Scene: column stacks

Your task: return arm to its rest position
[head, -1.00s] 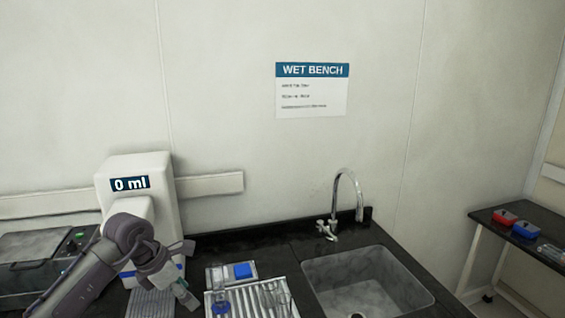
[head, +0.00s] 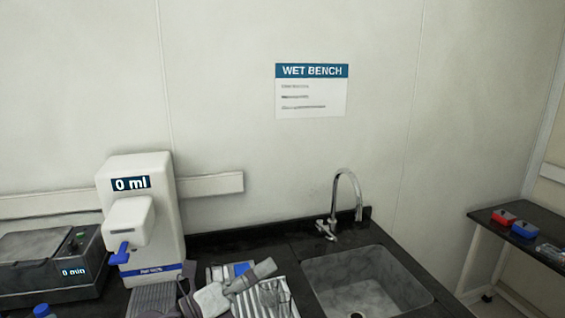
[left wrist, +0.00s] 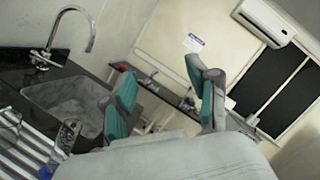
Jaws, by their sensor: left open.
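My left gripper (head: 250,278) is low in the head view, over the ribbed drying rack, with little of the arm showing at the bottom edge. In the left wrist view, its two teal-padded fingers (left wrist: 163,98) stand well apart with nothing between them. The gripper is open and empty. My right gripper is in neither view.
A white dispenser (head: 145,235) reading "0 ml" stands left, beside a grey device (head: 45,270) reading "0 min". The drying rack (head: 238,309) holds glassware. A sink (head: 365,280) with a tap (head: 347,190) is right. A side table (head: 530,225) holds red and blue boxes.

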